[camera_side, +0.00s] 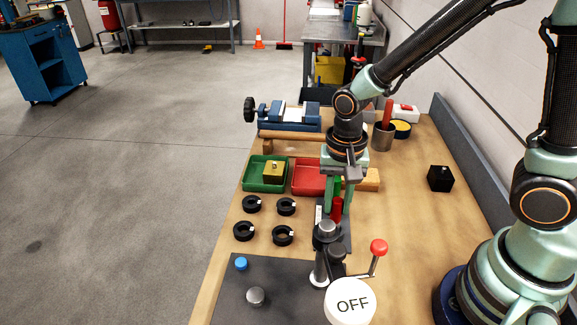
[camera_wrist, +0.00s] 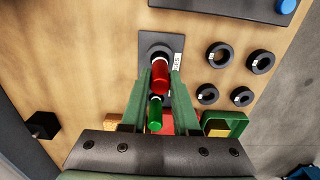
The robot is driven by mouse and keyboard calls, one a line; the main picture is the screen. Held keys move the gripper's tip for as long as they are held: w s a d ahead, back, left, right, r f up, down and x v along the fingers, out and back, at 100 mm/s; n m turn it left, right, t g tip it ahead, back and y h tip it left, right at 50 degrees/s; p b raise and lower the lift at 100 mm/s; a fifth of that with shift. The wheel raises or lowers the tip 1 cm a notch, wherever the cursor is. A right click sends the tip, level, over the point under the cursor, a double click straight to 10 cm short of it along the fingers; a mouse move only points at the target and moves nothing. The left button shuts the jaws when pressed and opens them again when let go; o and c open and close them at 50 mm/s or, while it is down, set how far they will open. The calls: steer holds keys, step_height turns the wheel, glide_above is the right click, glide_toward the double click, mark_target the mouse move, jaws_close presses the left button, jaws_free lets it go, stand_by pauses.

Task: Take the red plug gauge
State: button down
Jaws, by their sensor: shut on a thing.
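The red plug gauge (camera_wrist: 160,76) shows in the wrist view as a red cylinder between the fingertips of my gripper (camera_wrist: 161,83). In the side view the red gauge (camera_side: 337,209) is partly hidden, low between the fingers of my gripper (camera_side: 334,202). My gripper points down and is shut on it. Its lower end is by a dark round part on a dark labelled plate (camera_wrist: 174,46); I cannot tell whether it touches or stands apart. A bright green cylinder (camera_wrist: 155,113) shows between the fingers, nearer the palm in the picture.
Several black rings (camera_side: 283,235) lie left of my gripper. A green tray (camera_side: 252,185) holds a brass block, with a red tray (camera_side: 303,180) beside it. A post and red-knobbed lever (camera_side: 379,247) stand in front. A black cube (camera_side: 440,178) sits right; bench around it is clear.

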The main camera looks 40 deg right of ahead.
steer(key=shift+r, duration=3.1)
